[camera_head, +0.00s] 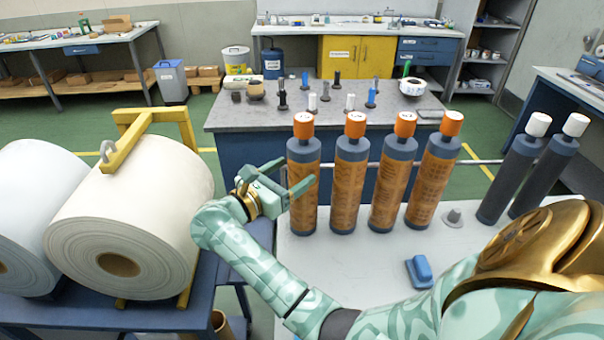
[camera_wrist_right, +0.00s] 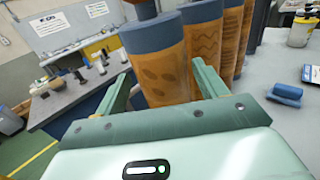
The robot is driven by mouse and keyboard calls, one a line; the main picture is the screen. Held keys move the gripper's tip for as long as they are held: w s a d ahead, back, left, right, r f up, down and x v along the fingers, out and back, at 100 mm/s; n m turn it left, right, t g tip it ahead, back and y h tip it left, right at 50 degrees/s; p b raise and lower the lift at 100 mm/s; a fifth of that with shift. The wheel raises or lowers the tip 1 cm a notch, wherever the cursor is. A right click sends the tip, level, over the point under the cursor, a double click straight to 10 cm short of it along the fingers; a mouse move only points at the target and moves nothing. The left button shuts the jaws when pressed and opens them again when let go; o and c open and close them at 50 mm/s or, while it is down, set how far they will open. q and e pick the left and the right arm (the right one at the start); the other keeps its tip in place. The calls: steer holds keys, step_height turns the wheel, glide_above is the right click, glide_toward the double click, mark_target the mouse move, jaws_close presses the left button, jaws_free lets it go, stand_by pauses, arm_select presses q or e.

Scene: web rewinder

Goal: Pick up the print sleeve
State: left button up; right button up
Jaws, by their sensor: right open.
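Several upright print sleeves stand in a row on a light grey table, with brown patterned bodies, blue-grey ends and orange caps. The leftmost sleeve (camera_head: 304,215) is closest to my right gripper (camera_head: 299,171). That gripper is open and comes at the sleeve from the left. One finger crosses in front of its body in the head view. In the right wrist view, the leftmost sleeve (camera_wrist_right: 158,55) shows beyond and between the two spread fingers. Contact cannot be told. The other sleeves (camera_head: 348,190) stand to its right. My left gripper is not in view.
Two dark cylinders with white caps (camera_head: 516,175) stand at the right of the light grey table (camera_head: 375,265). A blue block (camera_head: 419,271) lies near its front. Large white rolls (camera_head: 135,225) with a yellow frame stand left. A workbench (camera_head: 235,117) with small items is behind.

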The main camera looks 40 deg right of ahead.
steer(key=d, duration=0.5)
steer(key=shift+w+d, duration=0.25)
steer(key=shift+d, duration=0.35)
steer(key=shift+c, duration=0.5)
steer(key=c, duration=0.7)
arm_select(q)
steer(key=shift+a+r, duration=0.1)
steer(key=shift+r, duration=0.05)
arm_select(e)
steer(key=shift+c, duration=0.2)
steer(key=shift+r, duration=0.1)
